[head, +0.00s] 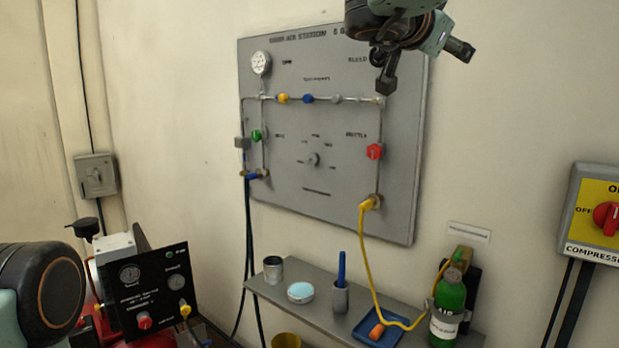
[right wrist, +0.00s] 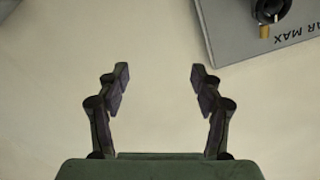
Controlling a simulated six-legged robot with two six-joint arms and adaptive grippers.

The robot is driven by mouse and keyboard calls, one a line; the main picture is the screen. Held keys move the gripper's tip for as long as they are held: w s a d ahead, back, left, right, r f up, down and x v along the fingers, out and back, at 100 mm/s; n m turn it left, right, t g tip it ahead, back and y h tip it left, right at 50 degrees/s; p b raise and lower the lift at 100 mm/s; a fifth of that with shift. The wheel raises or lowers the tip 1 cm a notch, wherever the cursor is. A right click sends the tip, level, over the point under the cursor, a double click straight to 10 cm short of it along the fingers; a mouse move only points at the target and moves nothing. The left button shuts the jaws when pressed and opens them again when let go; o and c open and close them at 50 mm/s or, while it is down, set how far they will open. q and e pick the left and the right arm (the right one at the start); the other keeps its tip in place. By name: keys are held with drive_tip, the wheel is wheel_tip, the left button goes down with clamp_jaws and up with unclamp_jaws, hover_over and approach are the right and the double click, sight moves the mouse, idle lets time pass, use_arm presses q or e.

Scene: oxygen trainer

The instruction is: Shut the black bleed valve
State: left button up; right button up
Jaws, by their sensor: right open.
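The black bleed valve, a round black knob (right wrist: 270,10) with a short brass piece beside it, shows at the top right edge of the right wrist view. It sits on the grey panel, near the panel's corner. In the head view the valve lies near the BLEED label and I cannot tell it apart from my dark right gripper (head: 383,72), which covers that area. In the right wrist view my right gripper (right wrist: 160,84) is open and empty, with plain wall between its fingers. The valve is off to the right of the fingers. My left gripper is out of view.
The grey panel (head: 330,222) carries a gauge (head: 261,63), a red knob (head: 375,151) and a green knob (head: 257,135). A shelf (head: 325,317) below holds small items and a green bottle (head: 447,318). A red compressor switch (head: 606,217) is at right.

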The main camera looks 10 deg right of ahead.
drive_tip(key=w+f+n+t+y, duration=0.1)
drive_tip(key=f+n, duration=0.3)
drive_tip(key=f, duration=1)
drive_tip(key=w+d+f+n+t+y, duration=0.1)
drive_tip(key=w+f+n+y, duration=0.2)
drive_tip(key=f, duration=1.2)
drive_tip(key=shift+n+y, duration=0.3)
drive_tip(key=shift+n, duration=0.1)
drive_tip(key=shift+s, duration=0.1)
drive_tip(key=shift+d, duration=0.1)
